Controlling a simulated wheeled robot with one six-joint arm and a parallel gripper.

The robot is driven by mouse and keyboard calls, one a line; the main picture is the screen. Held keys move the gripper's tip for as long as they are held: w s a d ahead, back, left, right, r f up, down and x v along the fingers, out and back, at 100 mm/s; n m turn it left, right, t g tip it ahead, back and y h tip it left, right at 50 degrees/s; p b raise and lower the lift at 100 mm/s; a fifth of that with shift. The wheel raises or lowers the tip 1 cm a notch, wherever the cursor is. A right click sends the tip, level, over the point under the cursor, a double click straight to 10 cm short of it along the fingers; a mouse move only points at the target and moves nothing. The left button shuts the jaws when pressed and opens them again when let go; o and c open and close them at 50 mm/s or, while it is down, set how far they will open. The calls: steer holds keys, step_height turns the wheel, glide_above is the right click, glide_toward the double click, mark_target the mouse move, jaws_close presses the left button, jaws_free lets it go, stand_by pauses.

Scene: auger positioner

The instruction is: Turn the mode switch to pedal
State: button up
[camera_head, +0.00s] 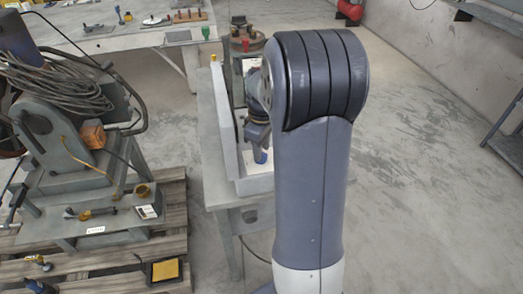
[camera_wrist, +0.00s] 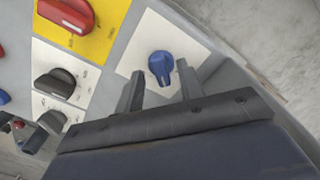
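A control panel fills the upper left of the wrist view. A blue knob (camera_wrist: 160,67) sits on a white plate, its handle pointing roughly down the picture. Black knobs (camera_wrist: 55,83) on white plates are to its left. The labels are too small to read, so I cannot tell which knob is the mode switch. My gripper (camera_wrist: 160,72) is open, with one finger on each side of the blue knob in the picture. I cannot tell whether the fingers touch it. In the head view, my arm hides most of the panel (camera_head: 228,125).
A red knob on a yellow plate (camera_wrist: 103,40) is at the panel's upper left. In the head view, a grey machine with cables (camera_head: 60,140) stands on a wooden pallet (camera_head: 172,215) at left. A workbench (camera_head: 120,40) is behind.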

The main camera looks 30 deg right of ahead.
steer(key=shift+f, duration=0.75)
steer(key=shift+c, duration=0.5)
jaws_close()
